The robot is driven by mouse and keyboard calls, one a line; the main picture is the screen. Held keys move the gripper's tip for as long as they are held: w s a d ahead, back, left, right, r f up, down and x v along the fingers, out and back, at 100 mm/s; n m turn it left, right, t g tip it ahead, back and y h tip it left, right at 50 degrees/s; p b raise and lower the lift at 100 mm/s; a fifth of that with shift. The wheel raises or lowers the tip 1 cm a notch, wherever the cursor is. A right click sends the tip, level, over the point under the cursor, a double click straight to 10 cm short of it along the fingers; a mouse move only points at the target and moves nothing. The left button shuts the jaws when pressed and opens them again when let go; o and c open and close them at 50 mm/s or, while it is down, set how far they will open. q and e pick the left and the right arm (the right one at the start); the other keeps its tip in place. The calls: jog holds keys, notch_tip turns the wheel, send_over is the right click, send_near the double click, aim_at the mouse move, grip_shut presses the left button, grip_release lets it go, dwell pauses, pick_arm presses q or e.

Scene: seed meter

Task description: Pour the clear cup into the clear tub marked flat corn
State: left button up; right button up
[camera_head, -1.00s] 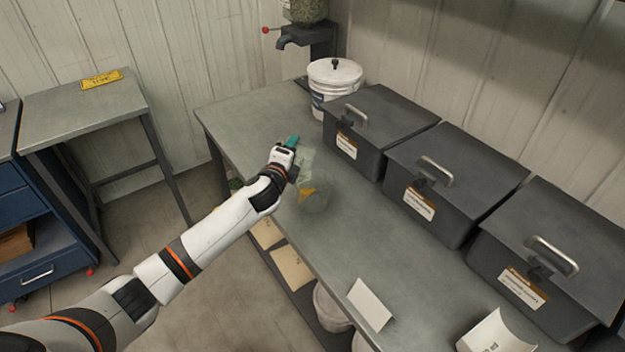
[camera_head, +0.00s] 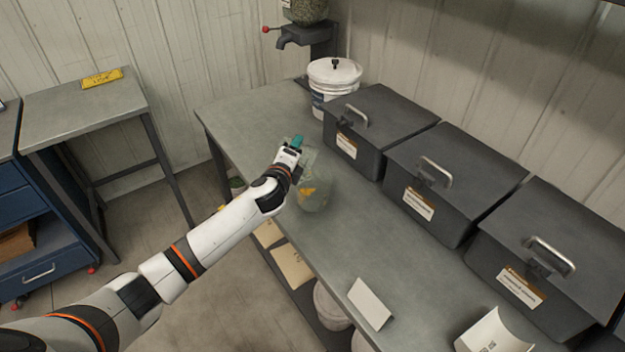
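My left gripper (camera_head: 297,146) is over the bench, beside a clear tub. Teal fingertips show at its end, and a faint clear shape, perhaps the clear cup (camera_head: 309,160), shows just beside them. I cannot tell whether the fingers are shut on it. The clear tub (camera_head: 316,194) stands on the bench just below and right of the gripper, with a yellow-orange patch on its side. Its marking is too small to read, and my wrist hides part of its left side. My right gripper is not in view.
Three dark lidded bins (camera_head: 380,128) with handles line the bench's back. A white lidded bucket (camera_head: 334,84) and a dispenser with a spout (camera_head: 300,36) stand at the far end. A white card (camera_head: 370,304) and a white scoop-like piece (camera_head: 494,334) lie near the front.

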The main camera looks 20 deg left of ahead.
pick_arm(q)
jog(key=shift+d+r, duration=0.15)
jog(key=shift+d, duration=0.1)
jog(key=shift+d+r+m+p, duration=0.15)
jog(key=shift+m+p, duration=0.15)
jog(key=shift+m, duration=0.2)
